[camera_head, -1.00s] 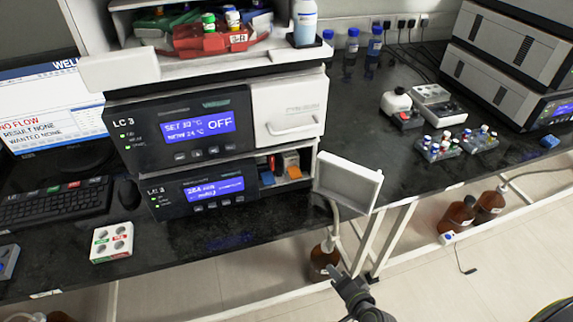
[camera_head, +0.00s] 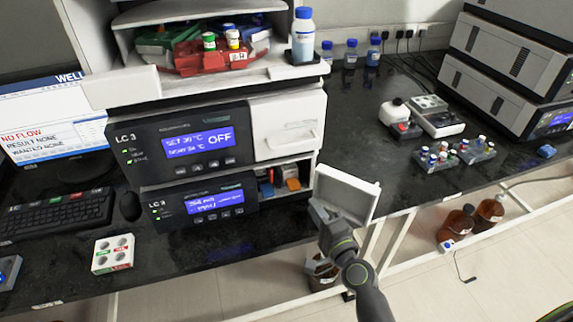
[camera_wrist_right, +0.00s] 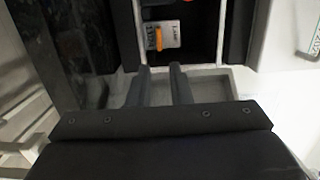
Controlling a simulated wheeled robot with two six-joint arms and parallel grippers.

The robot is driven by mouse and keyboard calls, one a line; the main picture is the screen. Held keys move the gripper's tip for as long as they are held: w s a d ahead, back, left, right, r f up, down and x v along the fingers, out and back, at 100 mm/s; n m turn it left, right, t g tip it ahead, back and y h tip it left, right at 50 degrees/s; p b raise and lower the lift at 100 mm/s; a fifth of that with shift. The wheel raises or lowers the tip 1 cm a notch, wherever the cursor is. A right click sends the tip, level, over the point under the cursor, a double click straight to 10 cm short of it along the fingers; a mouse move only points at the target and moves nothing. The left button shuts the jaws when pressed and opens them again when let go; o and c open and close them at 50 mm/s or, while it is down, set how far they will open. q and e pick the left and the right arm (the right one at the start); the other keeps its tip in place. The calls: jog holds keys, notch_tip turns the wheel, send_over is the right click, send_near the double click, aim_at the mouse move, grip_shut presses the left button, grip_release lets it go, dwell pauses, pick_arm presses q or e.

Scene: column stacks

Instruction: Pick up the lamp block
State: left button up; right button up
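A small orange and white block (camera_head: 293,184) sits inside the open bay of the lower LC 3 unit (camera_head: 203,203). In the right wrist view the labelled block (camera_wrist_right: 163,36) shows its white face with an orange strip; the label seems to read LAMP. My left gripper is not in view.
A blue item (camera_head: 266,188) sits left in the same bay. The white door juts out beside my right gripper. A white four-hole holder (camera_head: 113,253) stands on the bench at left. Vial racks (camera_head: 438,156) stand at right, with clear bench between them and the unit.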

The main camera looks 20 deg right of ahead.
aim_at(289, 173)
jog(key=w, duration=0.3)
jog(key=w+a, duration=0.1)
jog(key=w, duration=0.4)
jog(key=shift+w+a+p, duration=0.15)
jog(key=shift+w+p, duration=0.2)
jog(key=shift+p, duration=0.05)
jog(key=shift+c, duration=0.5)
grip_shut()
